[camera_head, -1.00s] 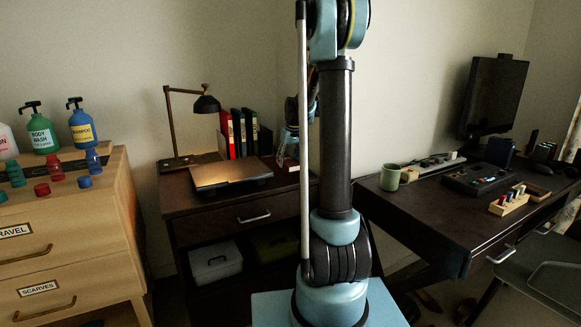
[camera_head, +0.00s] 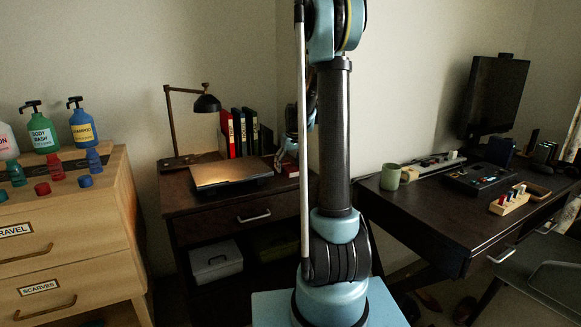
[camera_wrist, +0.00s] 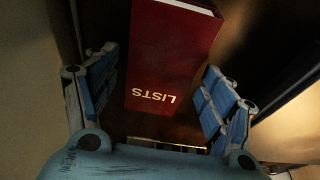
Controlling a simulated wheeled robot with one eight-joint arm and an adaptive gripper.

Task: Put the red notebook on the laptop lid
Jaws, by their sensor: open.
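The red notebook (camera_wrist: 172,50), marked "LISTS", shows in the wrist view between the two blue fingers of my gripper (camera_wrist: 160,95). The fingers are open, one on each side of it, with gaps to its edges. In the head view a small part of the notebook (camera_head: 290,170) shows on the desk, right of the laptop. My gripper (camera_head: 283,158) is above it there, partly hidden by my arm. The laptop lid (camera_head: 228,172) is closed, tan and bare on top.
A desk lamp (camera_head: 205,104) stands behind the laptop on the dark desk (camera_head: 205,206). Several upright binders (camera_head: 240,133) stand at the back, close to my gripper. A drawer unit (camera_head: 75,230) is at left and another desk (camera_head: 430,218) at right.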

